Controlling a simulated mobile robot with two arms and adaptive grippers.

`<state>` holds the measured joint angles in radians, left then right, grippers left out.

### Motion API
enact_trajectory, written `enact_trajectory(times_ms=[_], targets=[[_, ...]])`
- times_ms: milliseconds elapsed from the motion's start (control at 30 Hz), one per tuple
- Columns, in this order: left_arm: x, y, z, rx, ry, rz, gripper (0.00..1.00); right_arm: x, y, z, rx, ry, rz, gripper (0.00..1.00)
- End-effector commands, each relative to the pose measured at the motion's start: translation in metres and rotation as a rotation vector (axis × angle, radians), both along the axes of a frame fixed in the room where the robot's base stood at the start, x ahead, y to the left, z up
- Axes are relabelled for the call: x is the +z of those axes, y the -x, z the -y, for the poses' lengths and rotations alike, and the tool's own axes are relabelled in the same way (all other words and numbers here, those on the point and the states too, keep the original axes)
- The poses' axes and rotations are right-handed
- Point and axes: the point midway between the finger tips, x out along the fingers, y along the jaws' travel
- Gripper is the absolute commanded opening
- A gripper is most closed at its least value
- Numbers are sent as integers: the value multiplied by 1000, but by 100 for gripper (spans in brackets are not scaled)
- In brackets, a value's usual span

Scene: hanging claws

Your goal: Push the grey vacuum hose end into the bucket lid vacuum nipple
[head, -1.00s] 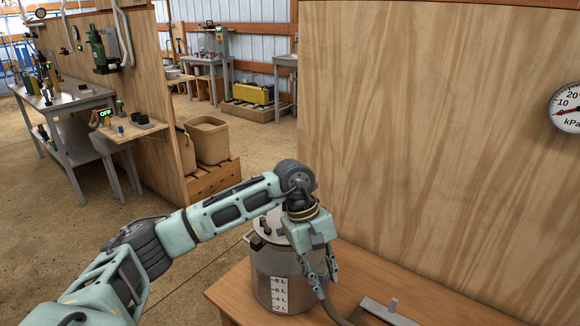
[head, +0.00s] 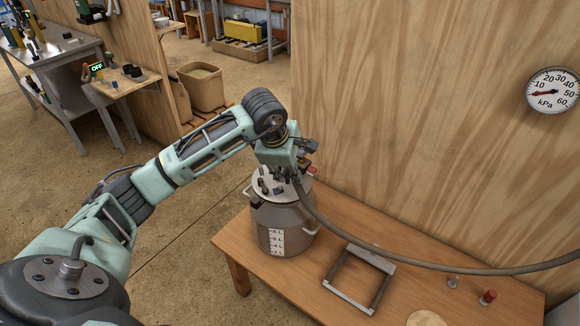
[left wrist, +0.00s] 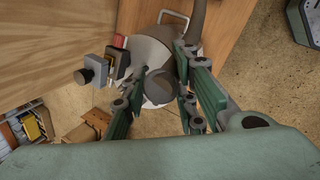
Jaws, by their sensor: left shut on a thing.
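The metal bucket (head: 283,228) stands on the wooden table with its lid (head: 262,178) on. Small dark fittings (head: 277,190) stick up from the lid; I cannot tell which is the vacuum nipple. My left gripper (head: 287,177) is shut on the grey vacuum hose (head: 330,225) near its end, above the lid's back right part. In the left wrist view a dark round piece (left wrist: 163,87) sits between the fingers, apparently the hose end. The lid (left wrist: 150,52) shows behind it. The fingers hide the tip, so contact with a fitting cannot be told. My right gripper is out of view.
A red-handled fitting (head: 312,171) is close by the gripper. The hose runs right across the table. A metal frame (head: 360,278), a red-topped piece (head: 488,297) and a pale disc (head: 427,318) are on the table (head: 240,250). A plywood wall with a gauge (head: 553,90) stands behind.

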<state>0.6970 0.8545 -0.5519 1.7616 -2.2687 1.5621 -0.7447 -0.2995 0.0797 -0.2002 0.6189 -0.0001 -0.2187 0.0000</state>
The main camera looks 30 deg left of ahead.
Motion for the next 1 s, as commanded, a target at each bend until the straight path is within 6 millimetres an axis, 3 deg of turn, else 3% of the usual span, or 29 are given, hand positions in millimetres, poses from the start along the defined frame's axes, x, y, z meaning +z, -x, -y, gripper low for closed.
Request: enact_trajectory(times_ms=[167, 1000], targets=[[-5, -1, -1, 0, 6, -3, 0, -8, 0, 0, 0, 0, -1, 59], [-79, -23, -33, -1, 5, -3, 0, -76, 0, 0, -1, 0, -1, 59]])
